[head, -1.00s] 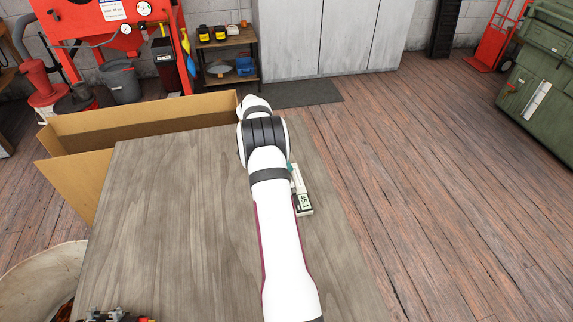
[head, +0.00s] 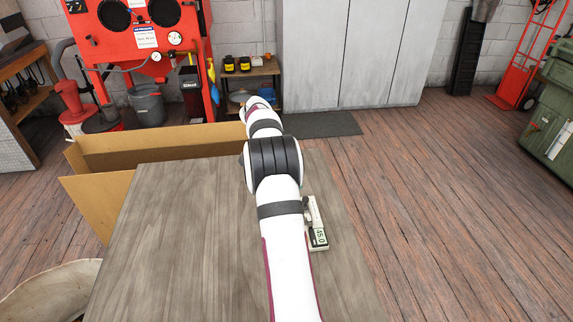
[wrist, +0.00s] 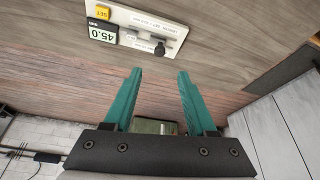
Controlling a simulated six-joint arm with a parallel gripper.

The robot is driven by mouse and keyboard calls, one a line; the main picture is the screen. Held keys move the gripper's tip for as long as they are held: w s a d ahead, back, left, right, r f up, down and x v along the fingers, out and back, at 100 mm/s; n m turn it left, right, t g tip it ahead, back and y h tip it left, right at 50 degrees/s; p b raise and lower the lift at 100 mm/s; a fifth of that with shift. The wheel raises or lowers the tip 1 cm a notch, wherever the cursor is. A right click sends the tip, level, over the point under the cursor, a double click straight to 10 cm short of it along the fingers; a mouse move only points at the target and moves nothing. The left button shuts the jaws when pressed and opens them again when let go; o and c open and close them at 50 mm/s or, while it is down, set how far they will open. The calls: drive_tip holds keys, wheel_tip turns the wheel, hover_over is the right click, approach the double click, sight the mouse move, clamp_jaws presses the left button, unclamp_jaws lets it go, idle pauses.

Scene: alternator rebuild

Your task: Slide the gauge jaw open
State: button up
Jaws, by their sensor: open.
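The gauge (head: 314,222) is a pale plate lying on the right part of the wooden table, just right of my arm. In the wrist view the gauge (wrist: 138,26) is beyond the fingertips, with a yellow SET button, a display reading 45.0, and a dark jaw knob (wrist: 160,48) by a slot. My gripper (wrist: 159,71) has two teal fingers spread wide, with nothing between them. The fingertips look apart from the knob, which sits above the gap in the picture. In the head view my arm hides the gripper.
The table (head: 185,240) is bare left of my arm. An open cardboard box (head: 100,190) stands at its far left edge. A red blasting cabinet (head: 140,35), a small shelf (head: 252,85) and grey lockers (head: 350,50) stand behind. Wooden floor lies open to the right.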

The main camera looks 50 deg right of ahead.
drive_tip(key=v, duration=0.6)
drive_tip(key=shift+r, duration=0.2)
drive_tip(key=s+a+r+n+t+y, duration=0.15)
drive_tip(key=a+n, duration=0.25)
drive_tip(key=a, duration=0.6)
drive_tip(key=s+a+r+n+y, duration=0.1)
drive_tip(key=s+a+r+n, duration=0.15)
drive_tip(key=a, duration=0.75)
drive_tip(key=s+a+r+n+t+y, duration=0.1)
drive_tip(key=a+r+n, duration=0.25)
drive_tip(key=a, duration=0.65)
drive_tip(key=s+a+f+n+y, duration=0.1)
drive_tip(key=s+a+f+n, duration=0.1)
drive_tip(key=s+a+n, duration=0.2)
drive_tip(key=s+a+f+n+y, duration=0.1)
drive_tip(key=s+a+f+n, duration=0.2)
drive_tip(key=s+a, duration=0.7)
drive_tip(key=s+n, duration=0.2)
drive_tip(key=s, duration=0.1)
drive_tip(key=shift+a+f, duration=0.2)
drive_tip(key=shift+a, duration=0.05)
